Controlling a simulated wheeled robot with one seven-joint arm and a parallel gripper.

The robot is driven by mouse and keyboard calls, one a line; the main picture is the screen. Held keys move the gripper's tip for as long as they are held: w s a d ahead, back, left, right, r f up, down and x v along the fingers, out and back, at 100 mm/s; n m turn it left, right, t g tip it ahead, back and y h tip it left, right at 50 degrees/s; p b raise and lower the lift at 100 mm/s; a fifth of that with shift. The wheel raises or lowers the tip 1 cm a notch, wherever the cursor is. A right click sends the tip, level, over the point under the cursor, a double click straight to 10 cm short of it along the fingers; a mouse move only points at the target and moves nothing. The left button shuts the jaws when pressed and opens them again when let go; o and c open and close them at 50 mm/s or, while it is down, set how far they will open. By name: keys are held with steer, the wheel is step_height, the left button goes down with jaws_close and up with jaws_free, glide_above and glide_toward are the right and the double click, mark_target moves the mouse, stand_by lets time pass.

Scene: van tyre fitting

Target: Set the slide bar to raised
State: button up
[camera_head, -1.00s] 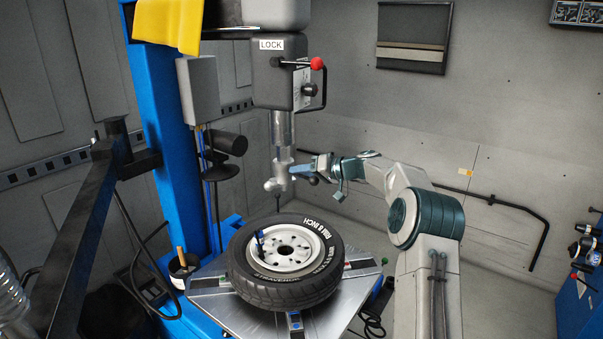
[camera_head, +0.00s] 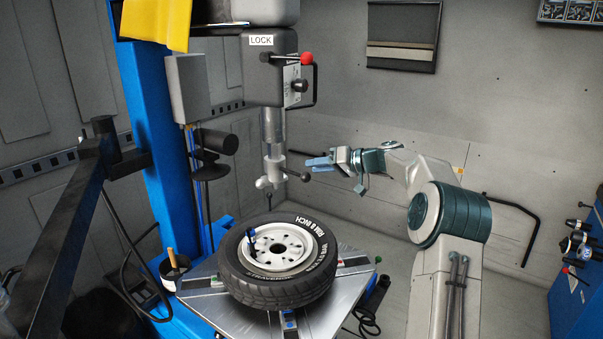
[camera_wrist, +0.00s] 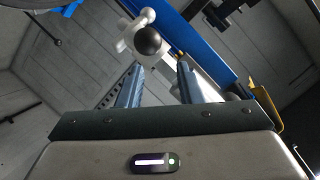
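The slide bar (camera_head: 273,128) is a chrome upright bar under the grey head marked LOCK (camera_head: 261,72). Its lower end carries a pale fitting (camera_head: 264,182), above the tyre with a gap between. A short side handle with a dark round knob (camera_head: 304,176) sticks out to the right. My gripper (camera_head: 318,163) is open and empty, just right of the knob and apart from it. In the wrist view, the two fingers stand apart, and the dark knob (camera_wrist: 149,40) shows beyond the gap between their tips (camera_wrist: 158,66).
A lever with a red ball (camera_head: 306,58) and a black looped handle (camera_head: 314,88) are on the head's right side. A tyre on a white rim (camera_head: 312,277) lies on the metal turntable (camera_head: 222,298). A blue column (camera_head: 150,120) stands left.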

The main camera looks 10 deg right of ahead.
steer(key=b+v, duration=0.1)
steer(key=v, duration=0.5)
steer(key=shift+d, duration=0.15)
steer(key=shift+s, duration=0.15)
